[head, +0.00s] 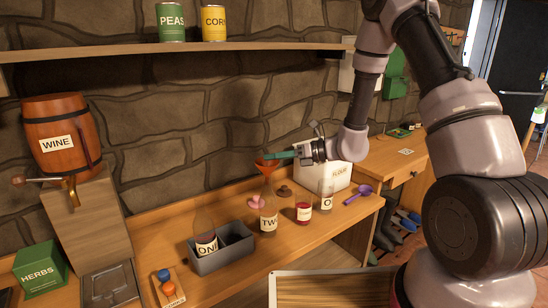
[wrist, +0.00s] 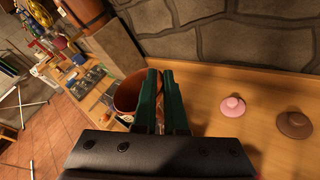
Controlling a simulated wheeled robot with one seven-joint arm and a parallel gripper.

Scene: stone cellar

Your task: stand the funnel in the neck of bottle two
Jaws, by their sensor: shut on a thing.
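The orange-brown funnel (head: 266,164) is held in my gripper (head: 268,156), whose green fingers are shut on its rim side. In the wrist view the funnel's wide mouth (wrist: 128,92) shows beside the closed fingers (wrist: 160,72). Bottle two (head: 268,222), clear with a label reading TW, stands upright on the wooden counter directly below the funnel in the head view. The funnel's lower end overlaps the top of the bottle's neck there; I cannot tell whether it is inside the neck or in front of it.
Bottle one (head: 206,243) stands in a grey two-part bin (head: 224,261) at left. A red jar (head: 303,212), a clear glass vessel (head: 325,203) and a purple scoop (head: 358,194) are to the right. Pink (wrist: 232,105) and brown (wrist: 294,124) stoppers lie behind. A white flour box (head: 338,176) stands behind them.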

